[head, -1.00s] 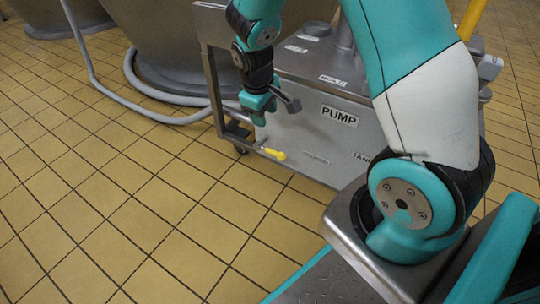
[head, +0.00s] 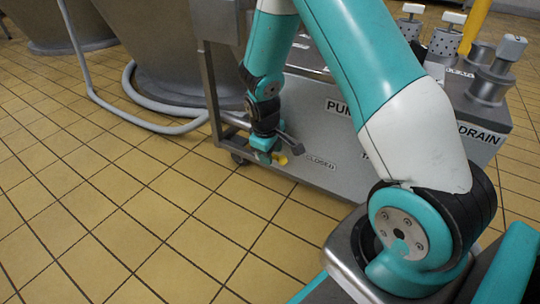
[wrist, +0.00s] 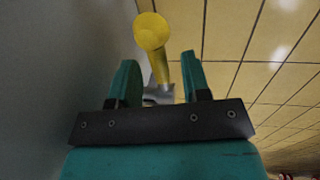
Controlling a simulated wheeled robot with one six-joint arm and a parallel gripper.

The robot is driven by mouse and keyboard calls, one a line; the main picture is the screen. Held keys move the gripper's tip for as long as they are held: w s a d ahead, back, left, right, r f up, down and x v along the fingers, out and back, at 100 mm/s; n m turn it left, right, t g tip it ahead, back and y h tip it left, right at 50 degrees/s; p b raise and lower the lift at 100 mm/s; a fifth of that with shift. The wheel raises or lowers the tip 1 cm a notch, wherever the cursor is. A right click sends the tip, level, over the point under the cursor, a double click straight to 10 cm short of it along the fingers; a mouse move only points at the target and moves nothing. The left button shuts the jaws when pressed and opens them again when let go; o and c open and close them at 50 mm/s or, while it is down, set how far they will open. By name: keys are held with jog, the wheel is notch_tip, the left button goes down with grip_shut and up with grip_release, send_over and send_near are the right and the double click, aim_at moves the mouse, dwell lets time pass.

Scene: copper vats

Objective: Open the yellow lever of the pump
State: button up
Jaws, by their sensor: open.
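The yellow lever (wrist: 151,33) shows in the wrist view as a round-ended handle on a metal fitting. My gripper (wrist: 160,70) is open there, with one finger on each side of the lever's shaft. I cannot tell whether either finger touches it. In the head view the tip of the yellow lever (head: 281,160) pokes out beside my gripper (head: 268,155), low on the front of the grey pump cabinet (head: 335,150). The rest of the lever is hidden behind my gripper. A label reading CLOSED (head: 321,163) is to the right of the lever.
A metal cart frame (head: 212,95) with a caster stands just left of the lever. Grey hoses (head: 150,122) run on the floor by the vats (head: 150,40). The tiled floor (head: 130,220) in front is clear. The cabinet wall (wrist: 60,60) is close on the left in the wrist view.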

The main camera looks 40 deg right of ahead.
grip_shut()
jog(key=shift+r, duration=0.1)
